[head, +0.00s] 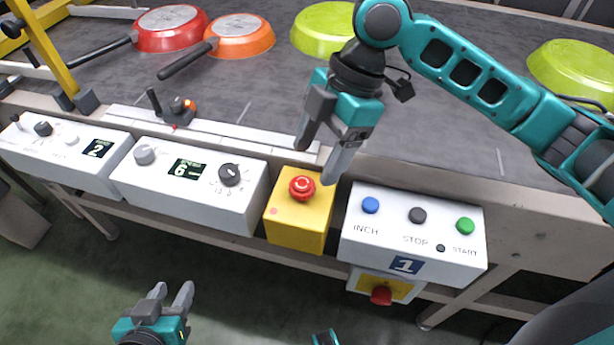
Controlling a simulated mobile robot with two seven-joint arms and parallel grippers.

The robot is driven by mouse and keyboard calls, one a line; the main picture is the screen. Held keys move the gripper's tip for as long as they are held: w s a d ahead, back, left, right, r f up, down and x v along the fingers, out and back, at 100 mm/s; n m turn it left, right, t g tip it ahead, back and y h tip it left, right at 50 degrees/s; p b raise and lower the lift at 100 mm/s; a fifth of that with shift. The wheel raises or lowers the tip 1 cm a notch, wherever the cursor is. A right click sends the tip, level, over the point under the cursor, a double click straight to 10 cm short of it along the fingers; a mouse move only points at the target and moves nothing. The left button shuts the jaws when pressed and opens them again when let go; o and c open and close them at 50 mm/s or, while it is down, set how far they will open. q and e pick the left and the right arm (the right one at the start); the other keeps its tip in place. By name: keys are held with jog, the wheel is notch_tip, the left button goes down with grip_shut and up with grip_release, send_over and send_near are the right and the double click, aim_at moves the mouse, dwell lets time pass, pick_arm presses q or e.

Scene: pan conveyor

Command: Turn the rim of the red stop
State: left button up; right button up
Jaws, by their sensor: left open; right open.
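The red stop (302,187) is a round red mushroom button on top of a yellow box (290,222) at the conveyor's front edge. My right gripper (322,165) comes in from the upper right. It is open and empty, pointing down, with its fingertips just above and around the level of the red stop in the picture; I cannot tell whether they touch it. My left gripper (172,290) is low at the bottom left, open and empty, well away from the boxes. A second red button (381,294) sits on a yellow plate below the panel marked 1.
The panel marked 1 (372,240) with blue, black and green buttons stands right of the yellow box. White boxes with knobs and displays (150,185) stand left. Red (170,38), orange (240,38) and green pans (325,30) lie upside down on the conveyor (240,95).

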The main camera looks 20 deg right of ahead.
aim_at(305, 182)
jog(key=b+x, duration=0.1)
jog(key=x, duration=0.3)
jog(key=shift+f, duration=0.1)
jog(key=shift+a+f, duration=0.15)
jog(key=shift+f, duration=0.2)
pick_arm(q)
jog(key=shift+w+f, duration=0.4)
jog(key=shift+f, duration=0.15)
